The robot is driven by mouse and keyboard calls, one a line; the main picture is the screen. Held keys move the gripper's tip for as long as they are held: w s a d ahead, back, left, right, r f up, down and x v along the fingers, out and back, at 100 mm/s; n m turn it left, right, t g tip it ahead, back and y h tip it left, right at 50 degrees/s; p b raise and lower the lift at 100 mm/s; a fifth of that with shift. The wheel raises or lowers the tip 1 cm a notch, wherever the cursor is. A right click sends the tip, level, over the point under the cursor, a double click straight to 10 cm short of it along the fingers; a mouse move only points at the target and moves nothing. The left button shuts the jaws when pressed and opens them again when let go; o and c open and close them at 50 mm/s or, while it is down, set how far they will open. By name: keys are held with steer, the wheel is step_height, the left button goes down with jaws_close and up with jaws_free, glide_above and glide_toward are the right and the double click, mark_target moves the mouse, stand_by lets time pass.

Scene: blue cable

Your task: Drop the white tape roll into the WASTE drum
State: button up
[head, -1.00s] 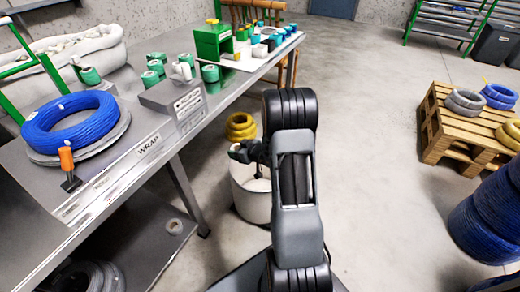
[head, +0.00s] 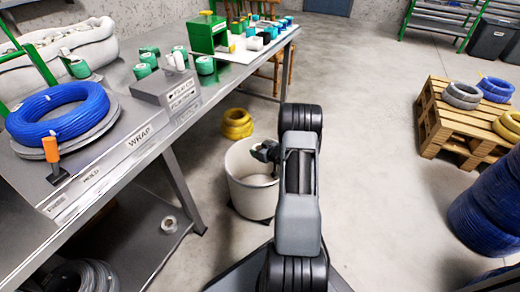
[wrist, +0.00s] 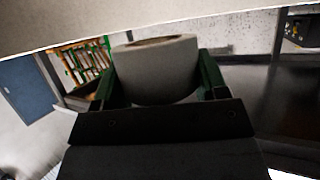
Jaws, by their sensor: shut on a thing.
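A white tape roll (wrist: 155,72) is between the green fingers of my gripper (wrist: 157,85) in the wrist view. My gripper is shut on it. In the head view my dark gripper (head: 264,151) is at the upper right of the open mouth of a white drum (head: 245,197), and the held roll cannot be made out there. No WASTE label is readable on the drum. A pale surface with a curved edge (wrist: 120,22) crosses the top of the wrist view, probably the drum's wall.
A steel workbench (head: 150,132) stands left of the drum, its leg (head: 184,190) close by. Another pale roll (head: 170,224) lies on its lower shelf. Yellow coils (head: 237,124) lie behind the drum. A wooden pallet (head: 442,135) with coils stands right, with clear floor between.

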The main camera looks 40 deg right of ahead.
steer(key=shift+f+b, duration=0.6)
steer(key=shift+f, duration=0.55)
steer(key=o, duration=1)
steer(key=shift+r, duration=0.15)
step_height(320, 180, up, 4)
steer(key=p, duration=0.3)
steer(key=shift+f, duration=0.25)
steer(key=s+a+r+p, duration=0.5)
steer(key=s+r, duration=0.4)
steer(key=s, duration=0.3)
steer(key=shift+s+a+r+p, duration=0.15)
steer(key=shift+s+a+p, duration=0.1)
steer(key=shift+a+p, duration=0.25)
